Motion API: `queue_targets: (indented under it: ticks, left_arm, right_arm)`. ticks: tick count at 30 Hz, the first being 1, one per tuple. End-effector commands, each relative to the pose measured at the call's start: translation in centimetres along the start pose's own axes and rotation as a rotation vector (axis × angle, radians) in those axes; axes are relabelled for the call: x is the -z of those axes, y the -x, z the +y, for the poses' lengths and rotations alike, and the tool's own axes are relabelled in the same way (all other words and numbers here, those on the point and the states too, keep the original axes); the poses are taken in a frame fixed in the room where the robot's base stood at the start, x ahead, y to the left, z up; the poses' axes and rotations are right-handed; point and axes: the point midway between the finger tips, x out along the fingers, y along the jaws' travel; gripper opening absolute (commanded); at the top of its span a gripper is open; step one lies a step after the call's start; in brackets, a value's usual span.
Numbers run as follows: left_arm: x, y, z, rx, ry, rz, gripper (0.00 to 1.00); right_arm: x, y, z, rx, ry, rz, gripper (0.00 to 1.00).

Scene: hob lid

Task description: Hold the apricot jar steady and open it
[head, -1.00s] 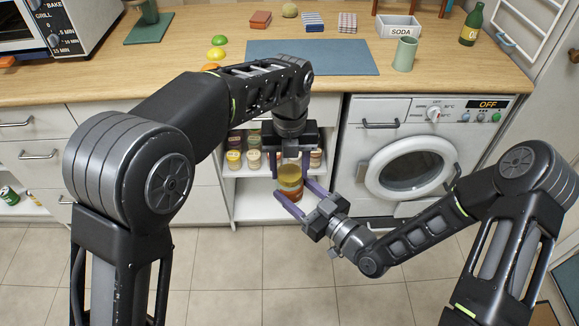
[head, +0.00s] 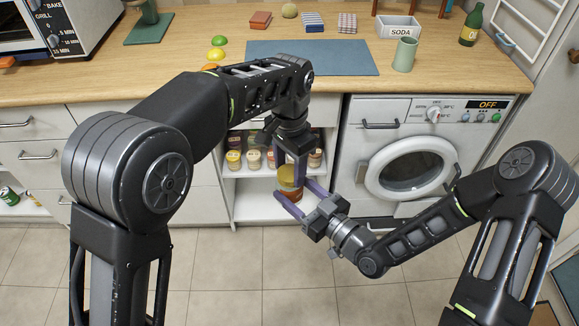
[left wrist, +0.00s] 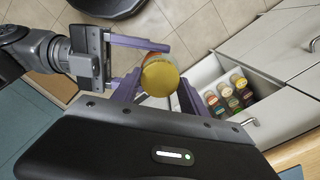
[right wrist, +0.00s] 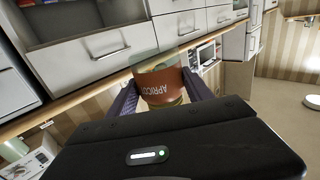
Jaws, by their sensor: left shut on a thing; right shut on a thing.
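The apricot jar (head: 291,193) has an orange-brown label and a yellow lid (head: 291,172). It is held in the air in front of the lower shelves. The label reads APRICOT, upside down, in the right wrist view (right wrist: 160,88). My right gripper (head: 293,189) is shut on the jar's body from the front right. My left gripper (head: 291,160) points down from above and is shut on the lid. In the left wrist view, the round lid (left wrist: 160,79) sits between the purple fingers. Whether the lid has come loose from the jar cannot be told.
Several small jars (head: 253,159) stand on the open shelf (head: 258,205) behind. A washing machine (head: 412,165) is on the right, white drawers (head: 35,140) on the left. The worktop above holds a blue mat (head: 312,57), a green mug (head: 404,54) and a soda box (head: 398,27).

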Motion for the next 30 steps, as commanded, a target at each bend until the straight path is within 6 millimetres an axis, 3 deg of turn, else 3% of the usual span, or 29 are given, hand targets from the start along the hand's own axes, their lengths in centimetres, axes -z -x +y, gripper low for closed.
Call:
queue_targets:
  ticks: [24, 27, 30]
  left_arm:
    - [-0.01, 0.14, -0.07, 0.001, 2.217, 0.0, 0.02]
    - [-0.03, 0.15, -0.1, 0.001, 2.409, 0.0, 0.02]
    - [-0.05, 0.17, -0.15, -0.001, 2.48, 0.0, 0.02]
  right_arm:
    - [0.01, 0.01, 0.03, -0.001, 0.0, 0.0, 0.0]
    - [0.01, 0.01, 0.02, 0.0, 0.0, 0.0, 0.0]
    - [0.01, 0.01, 0.01, 0.0, 0.0, 0.0, 0.0]
